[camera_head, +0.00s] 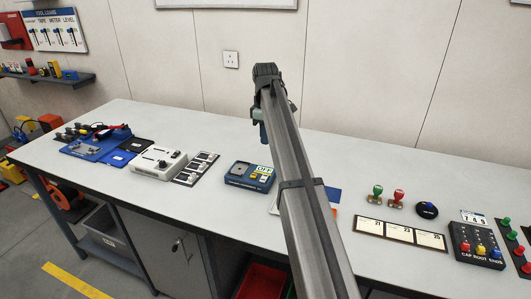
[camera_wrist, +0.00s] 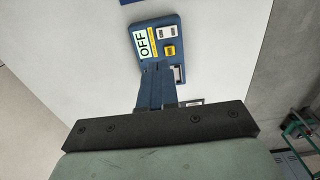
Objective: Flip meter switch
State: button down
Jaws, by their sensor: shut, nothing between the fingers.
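The meter (camera_head: 249,176) is a small blue box on the bench, left of my arm in the head view. In the wrist view the meter (camera_wrist: 150,24) shows a white display reading OFF, a yellow square part (camera_wrist: 170,50) and small white labels. Which part is the switch I cannot tell for certain. My gripper (camera_wrist: 155,64) is shut and empty, its blue fingers pointing toward the meter and covering part of its lower side. In the head view my gripper (camera_head: 262,131) is partly hidden by my arm, above the bench behind the meter. I cannot tell whether the fingertips touch it.
The white bench holds a white instrument (camera_head: 157,161), a dark panel with white tiles (camera_head: 195,169) and blue trays (camera_head: 97,147) on the left. On the right are stamps (camera_head: 396,198), a framed card strip (camera_head: 400,232) and a knob box (camera_head: 478,245). My arm hides the bench middle.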

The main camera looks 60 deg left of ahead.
aim_at(265, 175)
notch_tip(265, 175, down, 13)
jog(key=shift+f, duration=0.2)
dwell(0.4)
jog(key=shift+f, duration=0.15)
dwell(0.3)
jog(key=shift+d, duration=0.1)
jog(key=shift+s+d+r, duration=0.3)
jog(key=shift+s+d, duration=0.15)
jog(key=shift+r, duration=0.1)
dwell(0.3)
notch_tip(265, 175, up, 14)
dwell(0.6)
jog(key=shift+s, duration=0.1)
